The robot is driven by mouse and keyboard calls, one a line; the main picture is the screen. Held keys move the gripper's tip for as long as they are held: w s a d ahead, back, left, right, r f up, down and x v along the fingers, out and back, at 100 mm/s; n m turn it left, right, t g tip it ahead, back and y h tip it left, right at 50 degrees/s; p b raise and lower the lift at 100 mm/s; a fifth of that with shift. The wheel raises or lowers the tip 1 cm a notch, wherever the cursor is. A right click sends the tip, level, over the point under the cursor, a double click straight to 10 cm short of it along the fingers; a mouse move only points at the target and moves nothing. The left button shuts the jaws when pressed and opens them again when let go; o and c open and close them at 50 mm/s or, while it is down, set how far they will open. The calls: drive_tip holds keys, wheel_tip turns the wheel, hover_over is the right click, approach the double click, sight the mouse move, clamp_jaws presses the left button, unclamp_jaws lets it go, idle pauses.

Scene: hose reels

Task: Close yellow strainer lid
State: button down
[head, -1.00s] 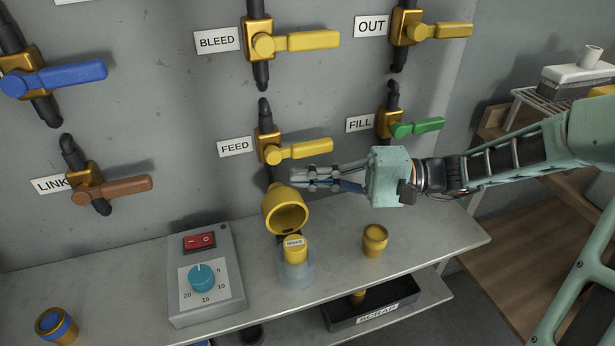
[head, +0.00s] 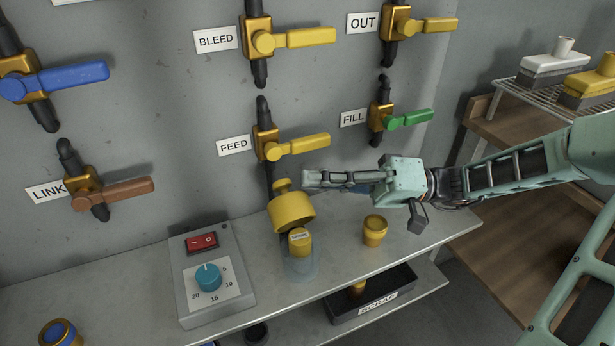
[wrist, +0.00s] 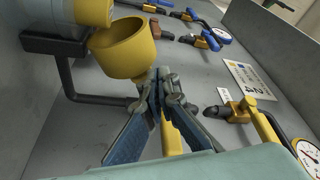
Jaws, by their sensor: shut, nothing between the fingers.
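The yellow strainer lid (head: 292,211) is a cup-shaped cap with a knob on top. It hangs tilted just above and behind the labelled yellow insert (head: 299,241), which stands in the clear strainer bowl (head: 300,266). The lid is partly open: in the wrist view its hollow mouth still shows on the lid (wrist: 128,55), beside the insert (wrist: 94,11). My gripper (head: 306,180) is shut and empty, with its fingertips right beside the lid's knob. In the wrist view my gripper (wrist: 160,78) has its tips at the lid; I cannot tell whether they touch.
The FEED valve's yellow handle (head: 298,145) is just above my gripper, and the green FILL handle (head: 410,119) is to the right. A yellow-brass fitting (head: 375,230) stands on the shelf right of the bowl. A grey control box (head: 210,275) stands to the left.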

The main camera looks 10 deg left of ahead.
drive_tip(key=s+d+f+n+g+p, duration=0.1)
drive_tip(key=s+d+f+n+p, duration=0.2)
drive_tip(key=s, duration=0.4)
drive_tip(key=shift+s+d+f+p, duration=0.15)
drive_tip(key=shift+d+f+p, duration=0.25)
drive_tip(key=shift+d+f, duration=0.25)
drive_tip(key=shift+d, duration=0.1)
idle(0.5)
